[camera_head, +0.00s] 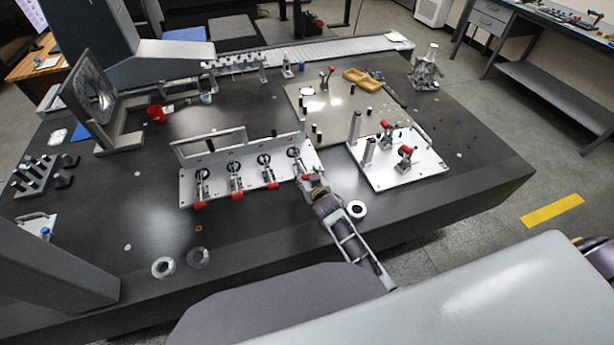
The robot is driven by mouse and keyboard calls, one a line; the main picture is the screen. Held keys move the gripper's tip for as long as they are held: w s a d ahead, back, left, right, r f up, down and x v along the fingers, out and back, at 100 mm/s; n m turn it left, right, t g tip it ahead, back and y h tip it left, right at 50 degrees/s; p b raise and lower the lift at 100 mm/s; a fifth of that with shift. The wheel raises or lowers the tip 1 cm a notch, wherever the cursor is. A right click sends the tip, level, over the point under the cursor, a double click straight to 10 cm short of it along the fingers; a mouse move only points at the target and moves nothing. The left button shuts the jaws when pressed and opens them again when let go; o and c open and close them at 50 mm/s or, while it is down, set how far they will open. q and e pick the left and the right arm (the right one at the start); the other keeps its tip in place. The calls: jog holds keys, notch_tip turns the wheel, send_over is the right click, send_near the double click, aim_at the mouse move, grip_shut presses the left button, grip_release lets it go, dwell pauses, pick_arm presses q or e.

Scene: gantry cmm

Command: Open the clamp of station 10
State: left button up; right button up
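A light plate (222,184) at the front middle of the table carries a row of several toggle clamps with red handles. The rightmost clamp (294,153) of this row is beside my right gripper (309,180), which reaches in from the lower right. Its fingertips are at or very near that clamp's red handle, which they partly hide. I cannot tell whether they touch it or how far they are open. The other handles, such as the leftmost one (199,205), point toward the front. No station number is readable. My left gripper is not in view.
A white plate (425,170) to the right carries two red-handled clamps and upright posts. A beige plate (345,105) lies behind it.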

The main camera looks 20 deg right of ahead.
grip_shut()
